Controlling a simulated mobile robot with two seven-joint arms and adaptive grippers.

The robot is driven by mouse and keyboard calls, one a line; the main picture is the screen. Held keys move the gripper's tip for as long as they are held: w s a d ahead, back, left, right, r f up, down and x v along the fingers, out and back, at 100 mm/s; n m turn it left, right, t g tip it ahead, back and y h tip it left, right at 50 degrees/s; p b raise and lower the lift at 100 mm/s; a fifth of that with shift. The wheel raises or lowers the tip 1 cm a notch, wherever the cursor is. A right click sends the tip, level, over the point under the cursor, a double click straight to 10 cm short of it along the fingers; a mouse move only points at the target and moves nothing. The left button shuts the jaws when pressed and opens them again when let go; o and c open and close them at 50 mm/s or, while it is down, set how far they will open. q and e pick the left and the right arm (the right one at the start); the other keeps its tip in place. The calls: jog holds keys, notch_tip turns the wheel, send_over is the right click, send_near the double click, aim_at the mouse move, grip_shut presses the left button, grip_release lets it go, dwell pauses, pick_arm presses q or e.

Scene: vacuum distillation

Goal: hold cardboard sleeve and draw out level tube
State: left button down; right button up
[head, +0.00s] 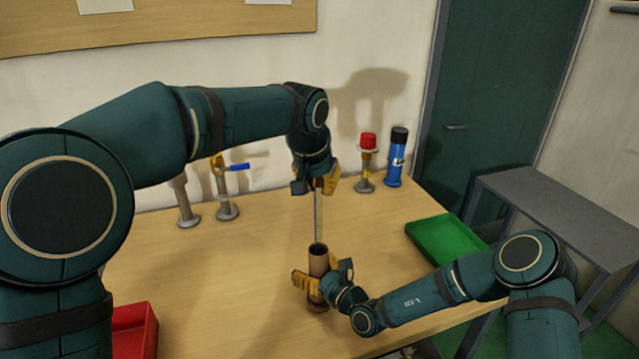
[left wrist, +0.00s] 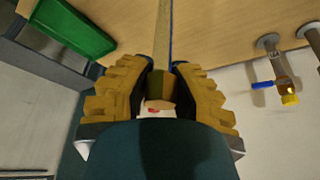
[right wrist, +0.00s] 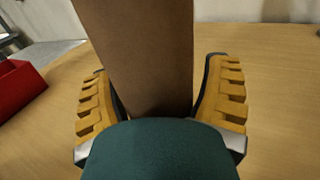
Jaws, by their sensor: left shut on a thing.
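The brown cardboard sleeve (head: 318,262) stands upright near the table's front edge, with a round foot below it. The level tube (head: 318,215) is thin and pale with a blue line. It rises from the sleeve's open top to my left gripper (head: 318,184), which is shut on its upper end. The left wrist view shows the tube (left wrist: 162,40) running away between the fingers. My right gripper (head: 318,284) has its fingers on both sides of the sleeve. The right wrist view shows the sleeve (right wrist: 145,60) between them; firm contact is unclear. The tube's lower end is hidden inside the sleeve.
A green tray (head: 446,241) lies at the right, and a red bin (head: 134,332) at the front left. A red-topped stand (head: 367,165) and a blue cylinder (head: 396,160) stand at the back right. Two metal stands (head: 227,200) are at the back left.

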jog(key=v, duration=1.2)
jog(key=shift+o, duration=1.4)
pick_arm(q)
jog(key=shift+r, duration=0.1)
jog(key=shift+r+p, duration=0.35)
jog(key=shift+p, duration=0.1)
jog(key=shift+r+p, duration=0.7)
pick_arm(e)
jog(key=v, duration=0.9)
jog(key=shift+r, duration=0.2)
pick_arm(q)
jog(key=shift+r, duration=0.1)
